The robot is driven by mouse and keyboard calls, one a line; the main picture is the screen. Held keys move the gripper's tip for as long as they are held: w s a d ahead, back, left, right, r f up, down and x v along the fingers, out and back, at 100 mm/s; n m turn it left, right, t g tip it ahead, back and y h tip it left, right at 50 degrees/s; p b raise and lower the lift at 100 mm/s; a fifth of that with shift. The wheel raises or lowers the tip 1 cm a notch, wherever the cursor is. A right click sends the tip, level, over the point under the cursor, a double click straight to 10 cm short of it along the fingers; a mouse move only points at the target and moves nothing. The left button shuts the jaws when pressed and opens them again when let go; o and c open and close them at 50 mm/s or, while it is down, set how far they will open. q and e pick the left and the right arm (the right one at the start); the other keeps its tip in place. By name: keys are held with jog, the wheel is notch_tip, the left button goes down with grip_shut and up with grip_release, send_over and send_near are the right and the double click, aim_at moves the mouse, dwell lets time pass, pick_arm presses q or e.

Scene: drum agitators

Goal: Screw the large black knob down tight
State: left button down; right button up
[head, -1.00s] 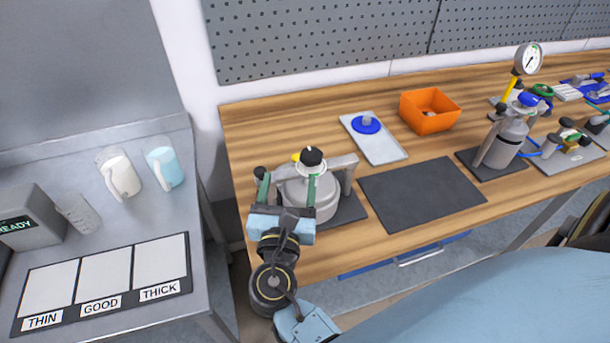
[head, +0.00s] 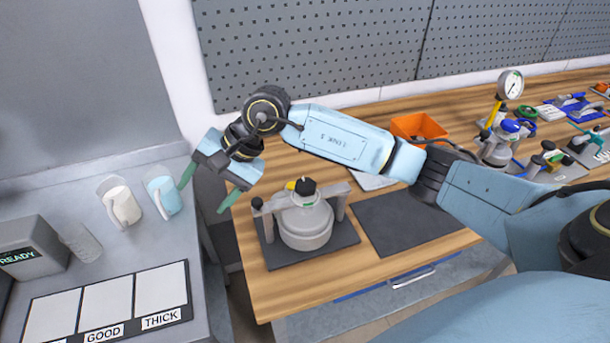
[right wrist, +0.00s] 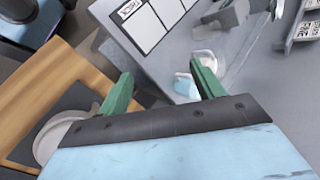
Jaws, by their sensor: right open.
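The large black knob (head: 305,186) sits on top of the round grey vessel (head: 306,226), at the centre of its lid. A smaller black ball knob (head: 257,203) is at the left end of the vessel's grey clamp frame. My right gripper (head: 208,190) is open and empty, its green fingers apart. It is left of the vessel, above the gap between the benches, and does not touch the knob. In the right wrist view the open fingers (right wrist: 160,75) have nothing gripped, and part of the vessel (right wrist: 58,138) shows at left. My left gripper is not in view.
A dark mat (head: 410,218) right of the vessel is clear. My right arm crosses above the wooden bench, in front of the orange bin (head: 420,126).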

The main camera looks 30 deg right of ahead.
jog(key=d+r+g+h, duration=0.1)
jog(key=d+h, duration=0.1)
jog(key=d, duration=0.4)
jog(key=d+r+h, duration=0.2)
jog(key=d+h, duration=0.1)
jog(key=d, duration=0.3)
notch_tip(320, 180, up, 3)
jog(key=m+g+h+p, duration=0.1)
jog(key=h, duration=0.2)
send_over(305, 185)
notch_tip(305, 185, down, 14)
jog(key=p, duration=0.3)
jog(key=shift+r, duration=0.25)
jog(key=shift+c, duration=0.2)
jog(key=c, duration=1)
